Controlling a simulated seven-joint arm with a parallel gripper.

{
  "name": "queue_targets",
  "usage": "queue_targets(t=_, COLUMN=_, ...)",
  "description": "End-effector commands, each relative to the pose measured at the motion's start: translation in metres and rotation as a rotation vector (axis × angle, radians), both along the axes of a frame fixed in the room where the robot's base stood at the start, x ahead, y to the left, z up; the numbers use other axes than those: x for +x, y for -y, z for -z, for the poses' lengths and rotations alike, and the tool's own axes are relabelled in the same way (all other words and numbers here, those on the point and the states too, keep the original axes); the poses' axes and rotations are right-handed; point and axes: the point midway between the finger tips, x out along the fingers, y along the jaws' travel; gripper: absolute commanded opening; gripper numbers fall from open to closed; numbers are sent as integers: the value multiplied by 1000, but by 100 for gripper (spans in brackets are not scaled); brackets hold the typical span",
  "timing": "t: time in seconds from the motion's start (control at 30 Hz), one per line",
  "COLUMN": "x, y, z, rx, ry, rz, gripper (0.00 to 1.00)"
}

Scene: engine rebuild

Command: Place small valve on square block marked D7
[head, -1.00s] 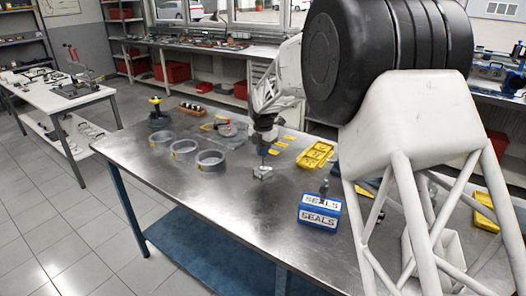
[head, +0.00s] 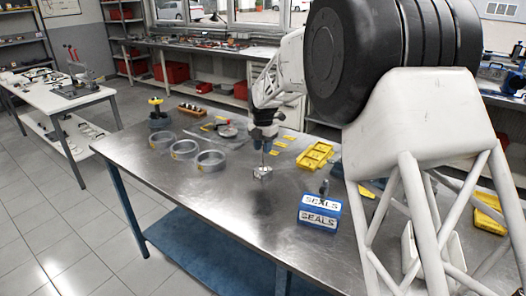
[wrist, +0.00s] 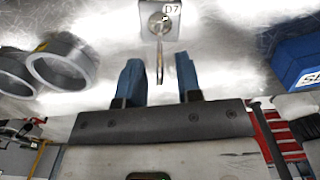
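The square block marked D7 (wrist: 172,9) lies on the metal table, at the top of the wrist view. It also shows in the head view (head: 262,173), below my gripper. The small valve (wrist: 160,65) appears to stand on the block with its round head down and its thin stem pointing up toward my gripper. My gripper (wrist: 159,65) is open, with its blue fingers apart on either side of the stem and a visible gap to each. In the head view my gripper (head: 263,148) hangs just above the block. Exact contact of valve head and block is hard to tell.
Several grey rings (head: 210,160) stand to the left on the table. Yellow tags (head: 280,144) and a yellow tray (head: 315,155) lie to the right and behind. A blue SEALS box (head: 319,213) sits at front right. The table's front middle is clear.

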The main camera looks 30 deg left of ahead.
Motion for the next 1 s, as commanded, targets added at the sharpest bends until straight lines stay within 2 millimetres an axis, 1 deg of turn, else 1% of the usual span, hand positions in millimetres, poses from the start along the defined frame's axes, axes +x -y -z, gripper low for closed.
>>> queue_targets(t=0.03, x=0, y=0, z=-8, rx=1, ry=1, rz=0, gripper=33)
queue_targets(t=0.3, x=0, y=0, z=-52, rx=2, ry=2, rz=0, gripper=33)
queue_targets(t=0.5, x=0, y=0, z=-80, rx=1, ry=1, rz=0, gripper=33)
queue_targets(t=0.7, x=0, y=0, z=-95, rx=1, ry=1, rz=0, gripper=33)
queue_targets(t=1.0, x=0, y=0, z=-99, rx=0, ry=0, rz=0, gripper=33)
